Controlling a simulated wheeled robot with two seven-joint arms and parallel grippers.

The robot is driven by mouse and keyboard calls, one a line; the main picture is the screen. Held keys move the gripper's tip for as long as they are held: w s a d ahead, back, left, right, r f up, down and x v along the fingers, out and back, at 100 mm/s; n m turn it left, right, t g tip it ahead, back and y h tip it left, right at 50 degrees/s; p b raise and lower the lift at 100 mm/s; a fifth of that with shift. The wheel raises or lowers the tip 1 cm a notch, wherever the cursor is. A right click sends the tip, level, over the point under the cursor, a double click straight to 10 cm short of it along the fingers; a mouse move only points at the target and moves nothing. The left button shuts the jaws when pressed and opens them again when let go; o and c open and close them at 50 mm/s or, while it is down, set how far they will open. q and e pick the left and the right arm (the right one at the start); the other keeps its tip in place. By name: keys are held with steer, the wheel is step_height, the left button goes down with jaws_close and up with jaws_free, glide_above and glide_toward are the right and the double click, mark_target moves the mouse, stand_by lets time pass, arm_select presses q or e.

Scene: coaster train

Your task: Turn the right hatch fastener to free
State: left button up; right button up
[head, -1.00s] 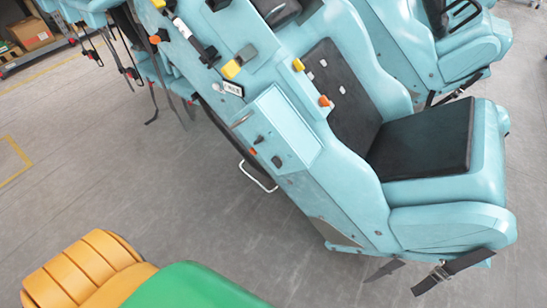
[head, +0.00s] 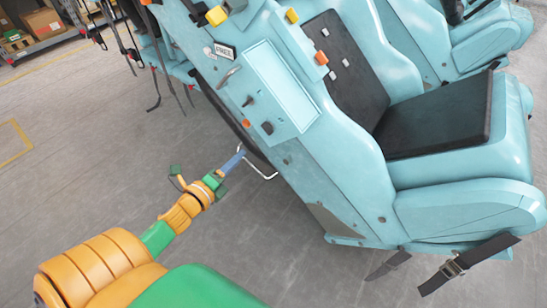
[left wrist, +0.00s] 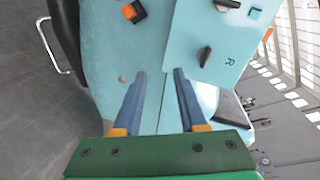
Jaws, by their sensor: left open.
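The right hatch fastener (left wrist: 205,56) is a small dark knob beside a letter R on a pale blue panel (left wrist: 193,40) in the left wrist view. A similar dark knob (left wrist: 227,4) shows at the top edge. In the head view, dark knobs (head: 248,101) sit near the pale hatch panel (head: 282,85) on the train's side; I cannot tell which is the right one. My left gripper (head: 238,158) is open and empty, its blue fingers (left wrist: 158,75) apart, short of the panel and below the fastener. My right gripper is out of view.
A white grab bar (head: 262,174) sticks out from the train's side near my left gripper. Orange and black controls (left wrist: 133,11) sit beside the panel. The black-padded seat (head: 440,115) is to the right. Grey floor (head: 90,150) at the left is clear.

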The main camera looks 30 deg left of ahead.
mark_target(264, 129)
arm_select(q)
steer(key=w+d+r+m+t+h, duration=0.1)
steer(key=d+r+m+t+h, duration=0.15)
steer(key=r+m, duration=0.3)
steer(key=shift+n+g, duration=0.35)
steer(key=shift+n, duration=0.1)
steer(key=w, duration=0.7)
steer(key=shift+d+r, duration=0.1)
steer(key=shift+d, duration=0.2)
jaws_close()
